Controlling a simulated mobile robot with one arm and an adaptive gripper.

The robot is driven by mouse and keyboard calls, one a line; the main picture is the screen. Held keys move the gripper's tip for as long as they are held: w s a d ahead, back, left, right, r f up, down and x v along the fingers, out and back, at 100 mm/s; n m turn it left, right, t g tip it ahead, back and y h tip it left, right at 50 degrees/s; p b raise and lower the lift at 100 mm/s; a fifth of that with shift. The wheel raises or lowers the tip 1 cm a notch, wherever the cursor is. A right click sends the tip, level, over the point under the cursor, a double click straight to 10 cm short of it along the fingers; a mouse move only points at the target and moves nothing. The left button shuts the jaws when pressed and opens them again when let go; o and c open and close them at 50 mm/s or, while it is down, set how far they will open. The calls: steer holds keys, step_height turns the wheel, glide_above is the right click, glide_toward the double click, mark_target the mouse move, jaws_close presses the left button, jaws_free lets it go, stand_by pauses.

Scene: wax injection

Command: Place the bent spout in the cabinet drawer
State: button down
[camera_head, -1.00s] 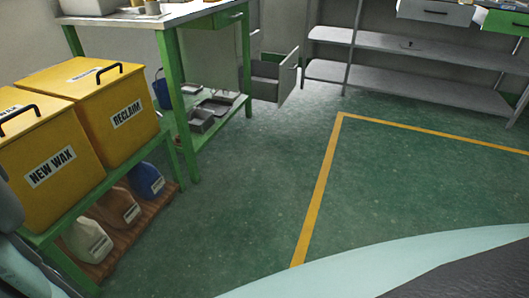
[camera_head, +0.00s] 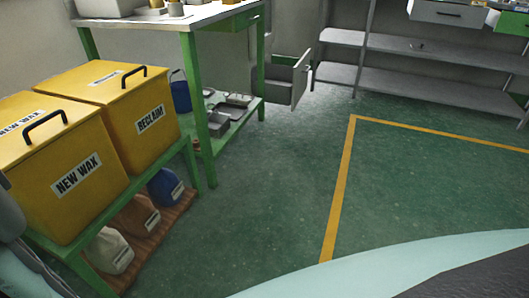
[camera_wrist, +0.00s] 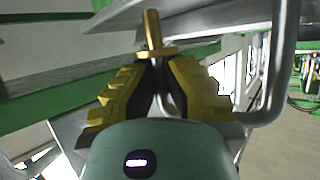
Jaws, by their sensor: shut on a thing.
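In the wrist view, my gripper (camera_wrist: 157,72) has yellow ridged fingers shut on a brass piece with a collar, the bent spout (camera_wrist: 152,32). In the head view, a grey cabinet drawer (camera_head: 299,80) stands pulled open low down, behind the green-legged workbench. Its inside is only partly visible. My gripper and the spout do not show in the head view.
Grey shelves (camera_head: 420,60) line the back wall. The green floor (camera_head: 270,190) is clear. A curved metal tube (camera_wrist: 282,70) is close to my gripper.

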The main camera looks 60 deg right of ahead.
steer(key=shift+s+d+f, duration=0.15)
steer(key=shift+d+f, duration=0.1)
steer(key=c, duration=1.1)
jaws_free()
steer(key=shift+a+r, duration=0.1)
steer(key=shift+c, duration=0.2)
